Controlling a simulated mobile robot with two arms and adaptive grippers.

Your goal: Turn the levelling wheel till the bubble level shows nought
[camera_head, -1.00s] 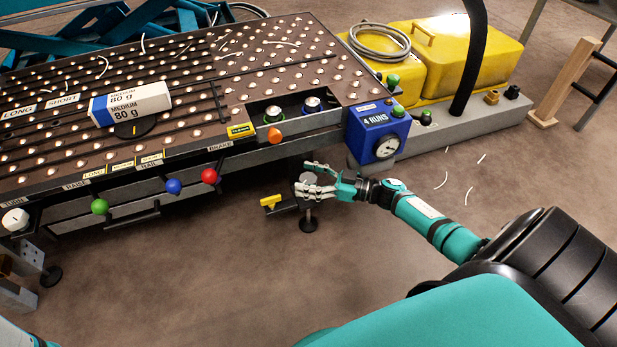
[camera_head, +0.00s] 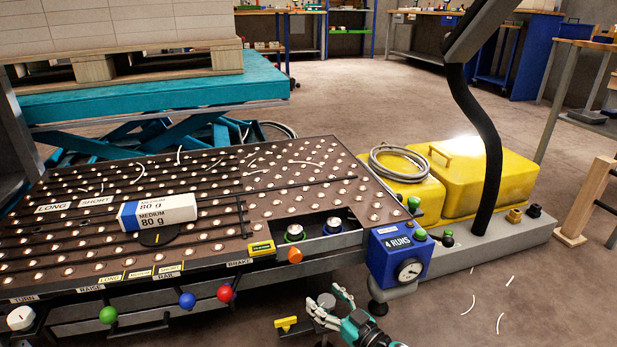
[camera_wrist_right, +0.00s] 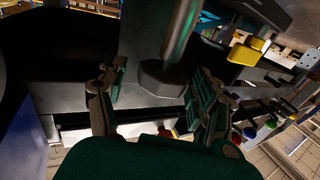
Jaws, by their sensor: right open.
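The levelling wheel (camera_head: 326,300) is a small grey disc under the front right of the ball table (camera_head: 285,195). In the right wrist view, a dark faceted wheel (camera_wrist_right: 164,82) on a grey post stands between my fingers. My right gripper (camera_head: 333,306) is open, its fingers on either side of the wheel; whether they touch it I cannot tell. Its open fingers also show in the wrist view (camera_wrist_right: 155,90). I cannot make out a bubble level for certain. My left gripper is out of view.
A yellow-ended lever (camera_head: 287,323) sits just left of the wheel. A blue box with a dial (camera_head: 398,255) stands at the table corner, above right. Coloured knobs (camera_head: 187,300) line the front edge.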

